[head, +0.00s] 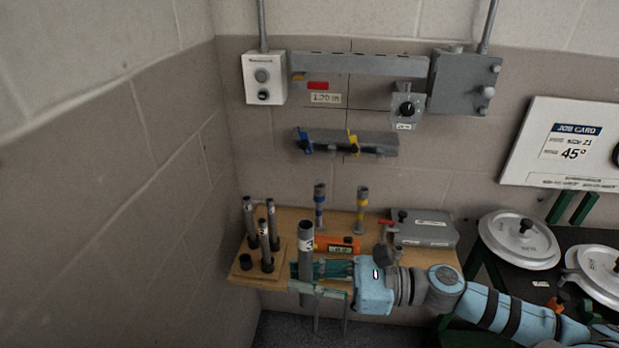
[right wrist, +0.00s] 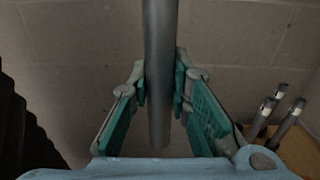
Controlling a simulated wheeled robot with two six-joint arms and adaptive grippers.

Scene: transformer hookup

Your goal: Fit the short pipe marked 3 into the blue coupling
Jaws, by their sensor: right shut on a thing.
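The grey pipe marked 3 (head: 306,232) stands upright in my right gripper (head: 307,273), over the front left of the wooden shelf. In the right wrist view the pipe (right wrist: 159,50) runs between both finger pads of my right gripper (right wrist: 160,88), which is shut on it. The pipe's lower end hangs free below the fingers. A grey upright fitting with a blue band (head: 319,208), apparently the blue coupling, stands at the back of the shelf, behind the pipe and slightly right of it, apart from it. My left gripper is out of view.
Several dark pipes (head: 263,240) stand in a wooden holder at the shelf's left. A yellow-banded fitting (head: 361,210), an orange tool (head: 337,245) and a grey case (head: 425,230) share the wooden shelf (head: 390,210). A wall bracket (head: 378,140) with blue and yellow handles hangs above.

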